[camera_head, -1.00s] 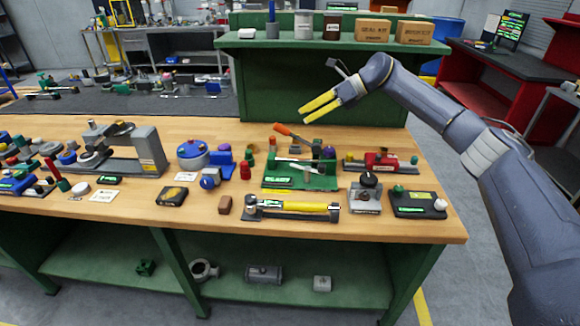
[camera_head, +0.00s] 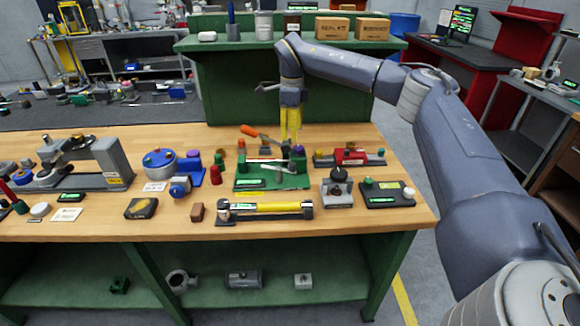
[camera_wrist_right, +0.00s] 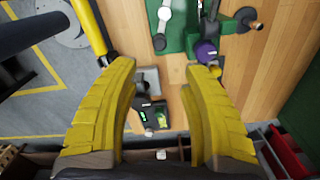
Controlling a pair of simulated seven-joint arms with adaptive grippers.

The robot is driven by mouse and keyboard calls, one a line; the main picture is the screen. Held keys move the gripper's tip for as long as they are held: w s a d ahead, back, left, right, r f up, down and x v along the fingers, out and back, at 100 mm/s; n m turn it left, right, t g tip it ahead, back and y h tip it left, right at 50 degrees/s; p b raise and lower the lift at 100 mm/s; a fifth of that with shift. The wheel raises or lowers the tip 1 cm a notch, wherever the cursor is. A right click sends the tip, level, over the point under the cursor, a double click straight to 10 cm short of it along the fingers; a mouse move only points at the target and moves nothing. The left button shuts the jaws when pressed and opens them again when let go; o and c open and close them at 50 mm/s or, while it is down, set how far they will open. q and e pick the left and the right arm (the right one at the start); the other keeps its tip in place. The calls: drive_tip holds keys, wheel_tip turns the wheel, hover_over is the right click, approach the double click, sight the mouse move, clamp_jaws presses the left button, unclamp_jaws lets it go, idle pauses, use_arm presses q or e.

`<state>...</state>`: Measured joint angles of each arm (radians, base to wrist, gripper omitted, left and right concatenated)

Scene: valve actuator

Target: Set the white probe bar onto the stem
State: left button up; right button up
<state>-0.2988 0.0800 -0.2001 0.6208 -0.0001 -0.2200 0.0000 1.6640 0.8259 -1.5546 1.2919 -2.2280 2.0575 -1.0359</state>
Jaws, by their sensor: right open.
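A pale white-grey bar (camera_head: 268,163) lies across the green fixture (camera_head: 250,182) in the middle of the bench; it looks like the probe bar. In the right wrist view a white bar (camera_wrist_right: 165,14) shows over the green base (camera_wrist_right: 178,38). I cannot clearly make out the stem. My right gripper (camera_head: 290,138) points down above the back of the fixture, close to the purple knob (camera_head: 298,150). Its yellow fingers (camera_wrist_right: 160,68) are spread with nothing between them. My left gripper is not in view.
An orange-handled tool (camera_head: 256,134) rises at the fixture's back left. A yellow cylinder (camera_head: 280,207) lies in front; a grey block with a black knob (camera_head: 339,190) and a black display box (camera_head: 388,195) stand right. A red device (camera_head: 350,156) sits behind them. The front-right bench corner is clear.

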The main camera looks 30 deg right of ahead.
sight(292, 163)
wheel_tip(292, 163, down, 14)
drive_tip(key=shift+r, duration=0.1)
idle(0.5)
drive_tip(key=shift+c, duration=0.5)
clamp_jaws()
